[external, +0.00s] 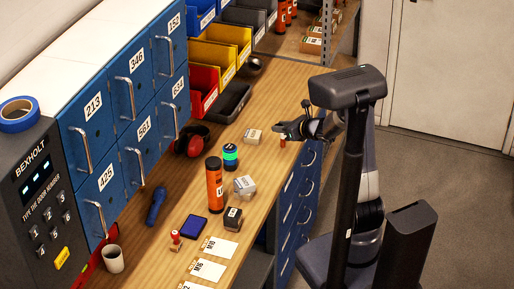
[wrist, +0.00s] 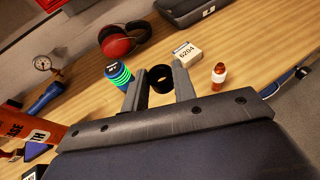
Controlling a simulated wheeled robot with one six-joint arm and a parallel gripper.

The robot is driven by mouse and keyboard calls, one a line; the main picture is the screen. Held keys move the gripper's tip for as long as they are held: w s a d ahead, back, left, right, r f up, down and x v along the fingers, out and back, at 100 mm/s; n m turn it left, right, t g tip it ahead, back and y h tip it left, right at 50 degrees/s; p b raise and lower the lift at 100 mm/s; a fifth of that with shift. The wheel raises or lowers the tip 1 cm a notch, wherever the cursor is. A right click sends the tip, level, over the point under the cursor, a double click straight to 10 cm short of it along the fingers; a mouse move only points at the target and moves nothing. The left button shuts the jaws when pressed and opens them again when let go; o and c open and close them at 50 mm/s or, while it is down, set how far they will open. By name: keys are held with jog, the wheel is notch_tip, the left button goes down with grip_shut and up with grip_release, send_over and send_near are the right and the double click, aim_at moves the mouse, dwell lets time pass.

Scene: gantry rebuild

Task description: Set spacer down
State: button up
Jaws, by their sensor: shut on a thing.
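The spacer (wrist: 160,77) is a short black ring. In the wrist view it sits between the two fingertips of my gripper (wrist: 161,84), which is shut on it. In the external view my gripper (external: 292,130) is over the right edge of the wooden bench (external: 268,100), and I cannot make out the spacer clearly there. White cards with size labels, M8 (external: 208,269) and M6 (external: 220,247), lie on the near part of the bench, well away from my gripper. I cannot tell the spacer's exact height above the wood.
Near my gripper are a small red-and-white bottle (wrist: 218,75), a box marked 6204 (wrist: 187,52) and a black-green-blue stack (wrist: 118,74). Red ear muffs (wrist: 125,40) lie beyond. A tall orange bottle (external: 214,184) stands nearer the cards. Blue lockers (external: 130,115) line the left.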

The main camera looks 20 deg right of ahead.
jog(key=shift+s+d+r+m+h+p, duration=0.5)
jog(key=shift+s+d+m+h+p, duration=0.15)
jog(key=shift+d+p, duration=0.45)
jog(key=n+g+y+b, duration=0.4)
jog(key=n+y+b, duration=0.3)
jog(key=b, duration=0.1)
send_over(247, 172)
jog(key=s, duration=0.2)
notch_tip(247, 172, down, 6)
jog(key=shift+n+g, duration=0.45)
jog(key=shift+g, duration=0.05)
jog(key=f, duration=0.3)
jog(key=a+f, duration=0.1)
jog(key=f, duration=0.1)
jog(key=shift+s+f+p, duration=0.25)
jog(key=shift+f+p, duration=0.05)
jog(key=shift+f, duration=2.45)
jog(key=shift+f, duration=0.2)
jog(key=o, duration=1)
jog(key=shift+r, duration=0.15)
